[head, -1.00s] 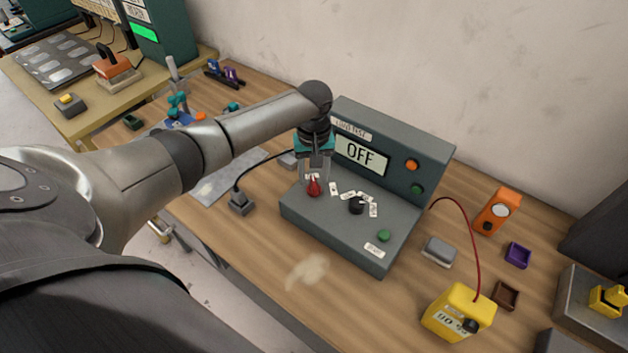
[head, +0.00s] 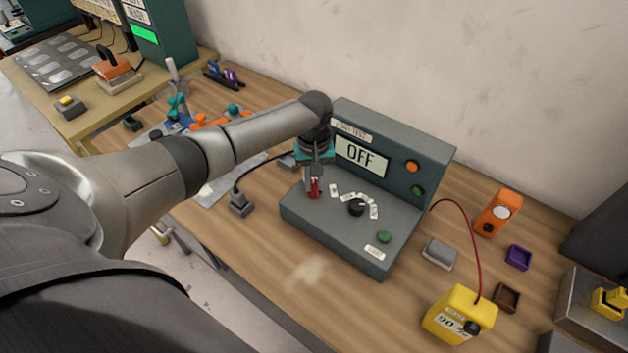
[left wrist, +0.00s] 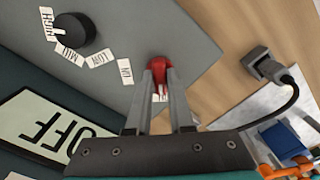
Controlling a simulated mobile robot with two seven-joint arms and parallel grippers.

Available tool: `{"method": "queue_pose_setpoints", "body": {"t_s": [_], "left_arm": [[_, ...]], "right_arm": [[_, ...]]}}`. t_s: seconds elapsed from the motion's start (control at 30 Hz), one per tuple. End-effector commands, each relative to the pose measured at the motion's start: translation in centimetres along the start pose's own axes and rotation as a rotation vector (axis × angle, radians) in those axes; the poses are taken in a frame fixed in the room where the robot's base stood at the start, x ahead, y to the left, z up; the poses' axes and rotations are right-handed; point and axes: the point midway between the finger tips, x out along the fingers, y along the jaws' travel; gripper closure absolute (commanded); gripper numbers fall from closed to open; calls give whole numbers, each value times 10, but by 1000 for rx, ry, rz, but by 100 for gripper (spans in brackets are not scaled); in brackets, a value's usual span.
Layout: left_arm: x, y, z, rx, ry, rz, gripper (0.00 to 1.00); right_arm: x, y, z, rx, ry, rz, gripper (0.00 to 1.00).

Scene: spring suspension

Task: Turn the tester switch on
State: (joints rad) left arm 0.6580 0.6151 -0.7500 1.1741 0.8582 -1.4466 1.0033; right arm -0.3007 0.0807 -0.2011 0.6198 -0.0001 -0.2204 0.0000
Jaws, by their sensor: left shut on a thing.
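The grey-green tester (head: 330,227) stands on the wooden bench, and its display (head: 361,156) reads OFF. The red switch (head: 315,187) is at the left of its sloped panel. My left gripper (head: 312,185) reaches down onto the switch, with its fingers shut on it. In the left wrist view the red switch (left wrist: 160,66) shows between and beyond the fingertips (left wrist: 160,85), which partly hide it. My right gripper is in neither view.
A black dial (head: 356,207) with white labels and a green button (head: 383,236) are on the panel. A plug (head: 240,205) with a black cable lies left of the tester. A yellow box (head: 459,315) with a red wire stands at the front right.

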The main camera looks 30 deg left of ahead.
Motion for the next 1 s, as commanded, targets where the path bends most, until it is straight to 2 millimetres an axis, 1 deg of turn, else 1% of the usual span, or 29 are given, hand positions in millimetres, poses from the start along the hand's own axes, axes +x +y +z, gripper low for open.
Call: {"method": "queue_pose_setpoints", "body": {"t_s": [0.4, 0.57, 0.77, 1.0], "left_arm": [[0, -1, 0, 3, 1, -1, 100], [-1, -1, 0, 34, 0, -2, 100], [-2, 0, 0, 136, -2, -1, 100], [-3, 0, 0, 343, -2, 0, 100]], "right_arm": [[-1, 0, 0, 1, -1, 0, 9], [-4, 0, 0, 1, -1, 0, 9], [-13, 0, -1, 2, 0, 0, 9], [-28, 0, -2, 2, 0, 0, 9]]}}
